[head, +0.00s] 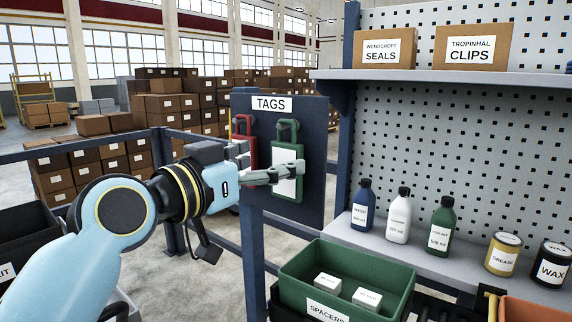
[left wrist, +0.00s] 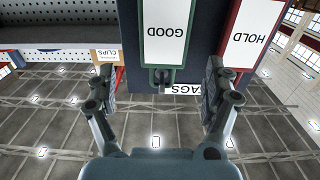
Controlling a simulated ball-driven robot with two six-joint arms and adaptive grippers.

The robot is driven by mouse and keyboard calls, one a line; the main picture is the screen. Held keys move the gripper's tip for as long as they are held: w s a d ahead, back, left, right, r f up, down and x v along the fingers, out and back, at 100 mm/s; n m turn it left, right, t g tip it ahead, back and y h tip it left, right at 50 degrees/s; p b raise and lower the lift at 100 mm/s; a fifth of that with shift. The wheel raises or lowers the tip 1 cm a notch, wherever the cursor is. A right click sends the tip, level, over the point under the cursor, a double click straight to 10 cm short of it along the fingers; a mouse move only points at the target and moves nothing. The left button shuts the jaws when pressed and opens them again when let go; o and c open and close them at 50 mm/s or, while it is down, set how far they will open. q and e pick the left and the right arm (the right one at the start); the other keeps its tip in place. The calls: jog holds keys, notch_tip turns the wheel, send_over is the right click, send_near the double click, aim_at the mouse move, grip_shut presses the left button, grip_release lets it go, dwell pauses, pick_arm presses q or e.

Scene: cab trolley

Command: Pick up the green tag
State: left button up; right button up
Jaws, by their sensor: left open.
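The green tag (head: 288,188) hangs on the dark blue board under the TAGS sign. In the left wrist view the green tag (left wrist: 165,32) shows upside down, with a white GOOD label and a loop at its end. My left gripper (head: 272,168) is in front of the board and partly covers the tag in the head view. In the left wrist view my left gripper (left wrist: 160,85) is open, with one finger to each side of the tag's loop and nothing gripped. My right gripper is not in view.
A red tag (head: 249,150), labelled HOLD, hangs left of the green one. A grey shelf (head: 455,265) with bottles and tins stands at right. A green SPACERS bin (head: 290,268) with two white boxes sits below.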

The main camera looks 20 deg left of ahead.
aim_at(284, 154)
pick_arm(q)
jog(key=x, duration=0.2)
jog(key=p+x, duration=0.1)
jog(key=x, duration=0.1)
jog(key=shift+w+a, duration=0.2)
jog(key=shift+s, duration=0.15)
jog(key=shift+c, duration=1)
jog(key=c, duration=1.1)
jog(key=shift+o, duration=0.2)
jog(key=shift+r, duration=0.15)
